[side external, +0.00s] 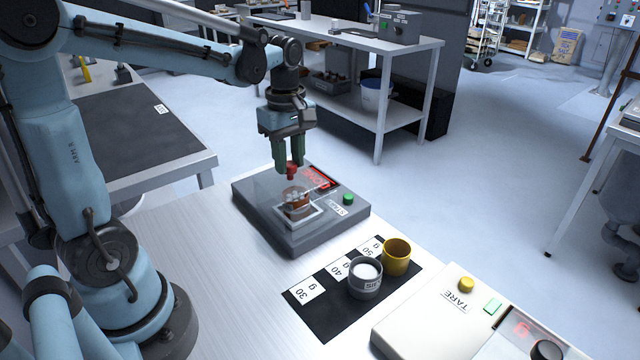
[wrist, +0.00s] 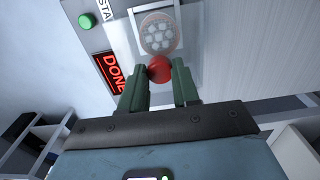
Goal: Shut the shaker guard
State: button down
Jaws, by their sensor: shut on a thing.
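The shaker (side external: 305,240) is a dark grey box on the bench with a green START button (side external: 348,199) and a red display that reads DONE in the wrist view (wrist: 110,72). A clear guard (side external: 268,187) shows over its tray, but its edges are faint and I cannot tell whether it sits fully down. Under it is a brown round sieve (side external: 297,209) with several pale pieces, also in the wrist view (wrist: 160,34). My gripper (side external: 289,167) points down above the shaker, shut on the guard's red knob (wrist: 159,69).
On a black mat (side external: 318,320) marked 30, 40 and 50 g stand a grey cup of white salt (side external: 365,282) and a yellow cup (side external: 397,256). A cream scale (side external: 425,310) marked TARE is at the front right. Bare bench lies left of the shaker.

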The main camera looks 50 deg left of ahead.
jog(key=shift+d, duration=1.4)
jog(key=c, duration=0.8)
grip_release()
jog(key=shift+a, duration=0.1)
notch_tip(320, 180, up, 12)
jog(key=m+t, duration=0.7)
jog(key=m, duration=1.1)
send_near(298, 184)
jog(key=d+f, duration=0.2)
jog(key=d, duration=0.4)
jog(key=shift+w+d+f, duration=0.25)
jog(key=shift+d, duration=0.05)
